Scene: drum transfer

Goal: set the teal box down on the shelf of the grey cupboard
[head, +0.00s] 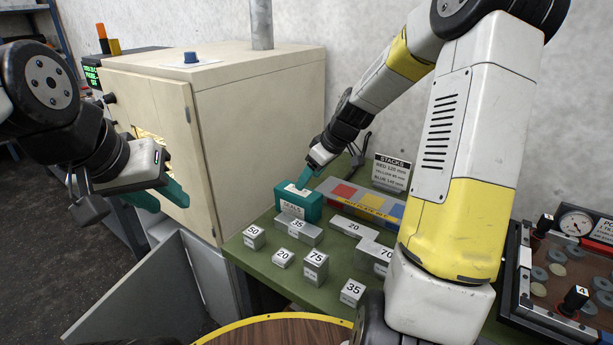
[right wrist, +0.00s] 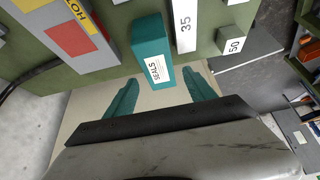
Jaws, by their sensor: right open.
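The teal box (head: 300,205), labelled SEALS, stands on the green bench behind the grey block marked 35. My right gripper (head: 306,178) is open just above it. In the right wrist view, the teal box (right wrist: 152,50) lies between the two spread teal fingers (right wrist: 160,78), with gaps on both sides; I cannot tell how far they reach down around it. My left gripper (head: 160,196) is empty, its teal fingers apart, in front of the cream machine. The grey cupboard (head: 205,275) is low at the left with its door (head: 140,300) swung open; its shelf is not visible.
The cream machine (head: 260,130) stands behind the bench's left end. Several numbered grey blocks (head: 315,265) crowd the bench front. A colour-marked tray (head: 345,197) and a STACKS sign (head: 391,172) are right of the box. A gauge panel (head: 560,270) is far right.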

